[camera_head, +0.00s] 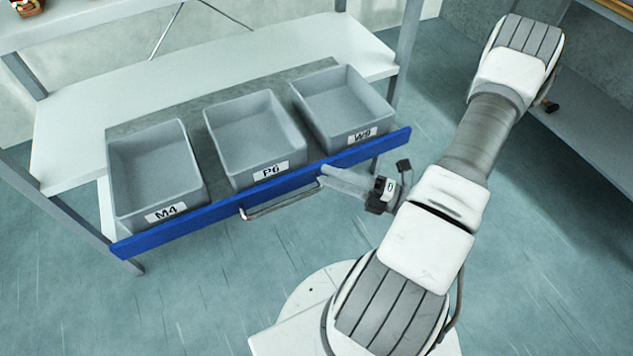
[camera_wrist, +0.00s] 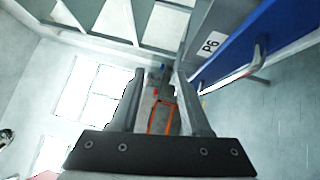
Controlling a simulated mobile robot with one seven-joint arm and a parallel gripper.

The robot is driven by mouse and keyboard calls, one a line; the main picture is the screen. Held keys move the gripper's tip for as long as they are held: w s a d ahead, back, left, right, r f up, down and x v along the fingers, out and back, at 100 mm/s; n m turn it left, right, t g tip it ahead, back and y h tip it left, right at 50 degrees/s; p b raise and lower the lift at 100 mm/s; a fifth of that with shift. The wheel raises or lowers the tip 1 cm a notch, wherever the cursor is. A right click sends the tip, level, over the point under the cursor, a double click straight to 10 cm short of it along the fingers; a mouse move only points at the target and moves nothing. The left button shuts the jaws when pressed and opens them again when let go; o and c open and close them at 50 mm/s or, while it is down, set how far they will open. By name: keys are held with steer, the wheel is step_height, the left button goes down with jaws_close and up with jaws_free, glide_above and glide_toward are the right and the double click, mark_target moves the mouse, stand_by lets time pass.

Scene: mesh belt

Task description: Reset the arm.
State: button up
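My arm reaches from the lower right of the head view, and my gripper (camera_head: 326,178) points left, close to the right end of the drawer's handle (camera_head: 280,205). In the wrist view, the two fingers of my gripper (camera_wrist: 160,85) are apart, with nothing held between them. The handle (camera_wrist: 235,78) lies to the right of the fingers there, outside the gap. The blue-fronted drawer (camera_head: 225,207) is pulled out.
The drawer holds three grey bins: M4 (camera_head: 165,213), P6 (camera_head: 270,171) and W9 (camera_head: 362,136), all looking empty. A white shelf (camera_head: 80,135) runs behind. Another grey shelf (camera_head: 590,135) stands at right. The floor (camera_head: 200,300) in front is clear.

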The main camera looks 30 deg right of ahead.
stand_by(0.6)
steer(key=s+a+r+n+g+h+p, duration=0.2)
steer(key=a+r+n+g, duration=0.45)
steer(key=n, duration=0.65)
steer(key=s+a+r+n+g+h+p, duration=0.2)
steer(key=s+a+r+n+g, duration=0.15)
steer(key=r+n+g, duration=0.75)
step_height(320, 180, up, 16)
steer(key=n+t+h+p, duration=0.6)
steer(key=n+t+h, duration=0.3)
steer(key=n, duration=1)
steer(key=shift+d+r+h, duration=0.2)
steer(key=shift+d+h, duration=0.1)
steer(key=shift+h, duration=0.1)
steer(key=shift+s+a, duration=0.1)
